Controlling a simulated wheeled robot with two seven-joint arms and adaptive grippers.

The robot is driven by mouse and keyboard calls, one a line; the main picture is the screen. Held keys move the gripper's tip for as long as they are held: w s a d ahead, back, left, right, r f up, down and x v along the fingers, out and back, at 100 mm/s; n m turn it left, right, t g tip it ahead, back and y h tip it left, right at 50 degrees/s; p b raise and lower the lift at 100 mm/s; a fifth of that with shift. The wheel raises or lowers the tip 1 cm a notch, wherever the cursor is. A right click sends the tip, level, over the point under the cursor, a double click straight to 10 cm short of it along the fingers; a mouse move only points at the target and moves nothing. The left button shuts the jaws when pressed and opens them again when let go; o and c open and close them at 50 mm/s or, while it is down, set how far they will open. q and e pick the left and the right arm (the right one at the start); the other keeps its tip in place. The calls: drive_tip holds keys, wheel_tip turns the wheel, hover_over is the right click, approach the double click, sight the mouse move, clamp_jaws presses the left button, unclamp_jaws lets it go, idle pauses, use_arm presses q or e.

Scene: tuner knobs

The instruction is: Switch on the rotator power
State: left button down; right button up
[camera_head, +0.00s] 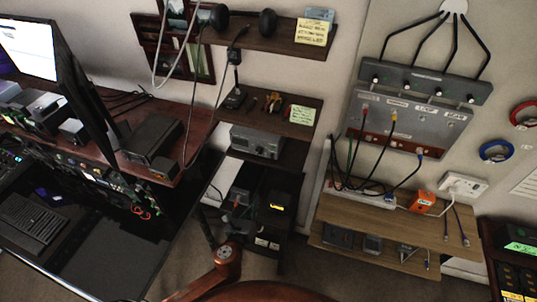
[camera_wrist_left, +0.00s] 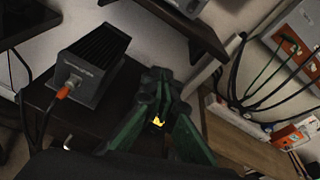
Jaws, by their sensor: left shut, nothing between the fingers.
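My left gripper (camera_wrist_left: 158,88) has green fingers that meet at dark tips; it is shut and empty. In the left wrist view it is in front of the lower shelf, right of a black finned box (camera_wrist_left: 93,62) with an orange plug. A small amber glow (camera_wrist_left: 157,122) shows between its fingers. In the head view the finned box (camera_head: 246,183) stands beside a dark unit with a lit amber display (camera_head: 277,207). Labels are too small to read, so I cannot tell which device is the rotator power. No switch shows clearly. My right gripper is not in view.
A grey instrument (camera_head: 256,142) sits on the shelf above. To the right are a wall panel (camera_head: 410,115) with cables and a wooden shelf (camera_head: 375,215) with an orange box (camera_head: 422,202). A desk with a monitor (camera_head: 30,45) is at left.

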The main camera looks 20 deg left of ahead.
sight(272, 159)
use_arm(q)
wheel_tip(272, 159, up, 8)
drive_tip(key=w+m+t+p, duration=0.1)
drive_tip(key=m+p, duration=0.2)
drive_tip(key=shift+w+d+f+m, duration=0.15)
drive_tip(key=shift+d+m, duration=0.15)
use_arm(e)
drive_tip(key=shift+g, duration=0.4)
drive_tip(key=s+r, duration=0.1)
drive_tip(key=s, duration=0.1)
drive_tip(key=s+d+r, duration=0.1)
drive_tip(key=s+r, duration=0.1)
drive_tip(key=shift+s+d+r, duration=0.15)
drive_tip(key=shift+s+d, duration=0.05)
use_arm(q)
drive_tip(key=w, duration=0.4)
drive_tip(key=w+f, duration=0.1)
drive_tip(key=w, duration=0.9)
drive_tip(key=shift+d+f, duration=0.25)
drive_tip(key=shift+f, duration=0.1)
